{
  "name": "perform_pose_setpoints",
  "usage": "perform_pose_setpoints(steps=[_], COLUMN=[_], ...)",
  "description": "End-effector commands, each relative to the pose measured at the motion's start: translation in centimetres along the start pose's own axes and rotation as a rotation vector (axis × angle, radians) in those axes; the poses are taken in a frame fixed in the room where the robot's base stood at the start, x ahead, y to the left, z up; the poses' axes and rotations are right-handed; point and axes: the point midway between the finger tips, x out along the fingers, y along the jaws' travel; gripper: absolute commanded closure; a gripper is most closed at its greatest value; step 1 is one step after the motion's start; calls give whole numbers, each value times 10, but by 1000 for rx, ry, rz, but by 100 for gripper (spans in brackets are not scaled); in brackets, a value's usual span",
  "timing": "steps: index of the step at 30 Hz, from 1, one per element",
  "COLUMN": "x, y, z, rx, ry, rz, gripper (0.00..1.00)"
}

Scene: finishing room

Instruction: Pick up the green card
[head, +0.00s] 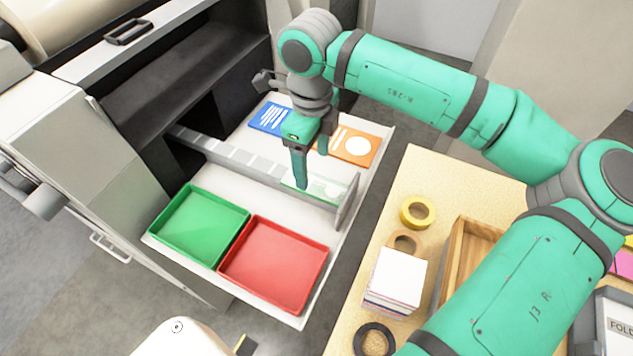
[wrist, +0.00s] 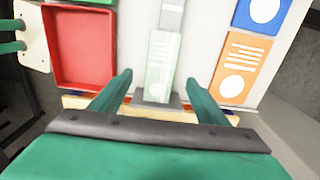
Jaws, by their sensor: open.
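The green card is pale green with faint white markings. In the head view the card (head: 328,187) lies at the near end of the grey rail, just before an upright end plate (head: 347,205), partly hidden behind my gripper. In the wrist view the card (wrist: 160,55) is ahead and roughly centred between my fingers. My gripper (head: 312,169) is open and empty, pointing down over the card; its two fingers also show in the wrist view (wrist: 158,78), one on each side of the card's near end. Whether the fingers touch the card I cannot tell.
A green tray (head: 165,226) and a red tray (head: 237,270) stand left of the rail. A blue card (head: 268,118) and an orange card (head: 357,147) lie on its other side. A wooden table (head: 412,170) with tape rolls and a paper stack (head: 398,272) is at right.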

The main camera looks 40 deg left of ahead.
Motion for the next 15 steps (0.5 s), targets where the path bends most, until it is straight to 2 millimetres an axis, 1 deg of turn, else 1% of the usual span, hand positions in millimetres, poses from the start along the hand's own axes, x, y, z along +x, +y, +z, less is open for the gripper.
perform_pose_setpoints(steps=[5, 12, 15], x=[11, 43, 52], y=[-1, -2, -2], z=[-1, -1, 0], rx=[1, -9, -11], ry=[0, 0, -1], rz=[1, 2, 2], gripper=[31, 31, 31])
